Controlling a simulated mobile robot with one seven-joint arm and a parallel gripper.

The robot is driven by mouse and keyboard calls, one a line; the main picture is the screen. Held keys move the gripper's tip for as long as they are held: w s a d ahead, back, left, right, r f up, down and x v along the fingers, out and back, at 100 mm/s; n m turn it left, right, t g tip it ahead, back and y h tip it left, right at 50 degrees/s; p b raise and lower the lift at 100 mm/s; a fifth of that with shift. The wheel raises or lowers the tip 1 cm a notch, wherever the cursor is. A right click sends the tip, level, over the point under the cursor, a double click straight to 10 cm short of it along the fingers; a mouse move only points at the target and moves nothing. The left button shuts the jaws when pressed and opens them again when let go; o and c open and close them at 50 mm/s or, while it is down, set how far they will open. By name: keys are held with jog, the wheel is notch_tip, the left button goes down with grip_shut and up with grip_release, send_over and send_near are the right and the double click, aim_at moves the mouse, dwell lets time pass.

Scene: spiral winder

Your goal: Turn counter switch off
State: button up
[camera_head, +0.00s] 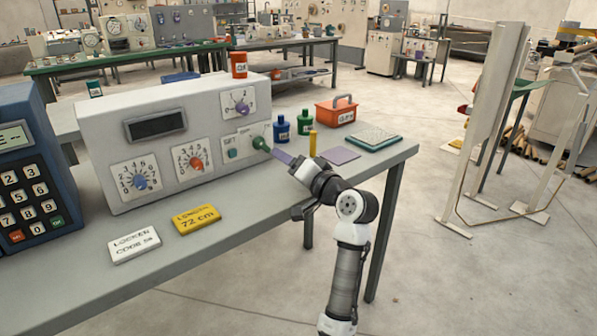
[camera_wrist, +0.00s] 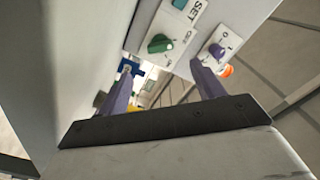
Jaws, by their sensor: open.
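The counter box (camera_head: 180,130) is a pale grey panel unit on the bench, with a dark blank-looking display (camera_head: 156,124). At the right end of its front is a green knob (camera_head: 261,143), beside a small teal SET button (camera_head: 232,153). In the wrist view the green knob (camera_wrist: 160,43) lies ahead, between the lines of my two purple fingers; its small label is hard to read. A purple knob (camera_wrist: 217,50) is beside it on its own plate. My gripper (camera_head: 279,155) is open, its fingers close to the green knob; contact cannot be told.
A blue keypad unit (camera_head: 25,170) stands at the left. White (camera_head: 134,245) and yellow (camera_head: 196,218) cards lie in front of the box. Blue (camera_head: 281,128) and green (camera_head: 304,122) bottles, a yellow cylinder (camera_head: 312,143) and an orange toolbox (camera_head: 336,112) stand to the right.

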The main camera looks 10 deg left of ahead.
jog(key=shift+v, duration=1.55)
